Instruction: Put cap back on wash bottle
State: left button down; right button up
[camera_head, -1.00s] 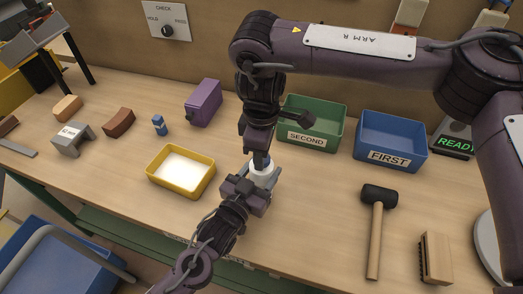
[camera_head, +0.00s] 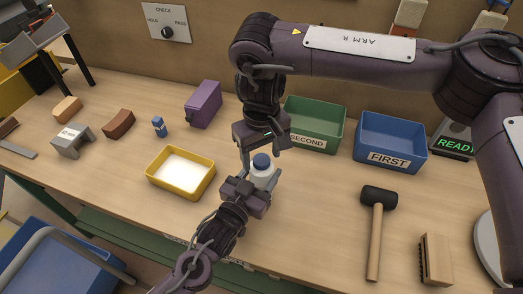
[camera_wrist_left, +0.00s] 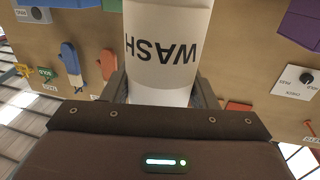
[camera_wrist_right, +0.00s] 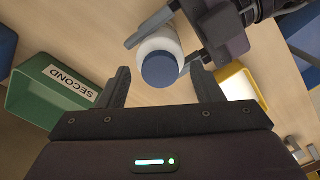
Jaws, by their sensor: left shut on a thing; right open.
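My left gripper (camera_head: 250,187) is shut around the bottle's body from the front. My right gripper (camera_head: 262,146) is open, just above and behind the cap, and holds nothing. In the right wrist view the cap (camera_wrist_right: 160,69) sits on the bottle, beyond and between the open fingers. I cannot tell how tightly it is seated.
A yellow tray (camera_head: 152,177) is left of the bottle. The green "SECOND" bin (camera_head: 330,130) and blue "FIRST" bin (camera_head: 389,157) stand behind to the right. A mallet (camera_head: 377,220) and brush (camera_head: 436,257) lie at the right. A purple box (camera_head: 203,103) stands behind the tray.

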notch_tip(320, 180, up, 12)
dwell(0.5)
pick_arm(q)
jog(key=shift+c, duration=2.4)
grip_release()
jog(key=b+v, duration=0.1)
jog(key=v, duration=0.6)
jog(key=shift+b, duration=0.3)
jog(key=shift+s+a, duration=0.2)
jog(key=shift+s, duration=0.2)
pick_arm(e)
jog(key=shift+f, duration=0.85)
jog(key=shift+s, duration=0.1)
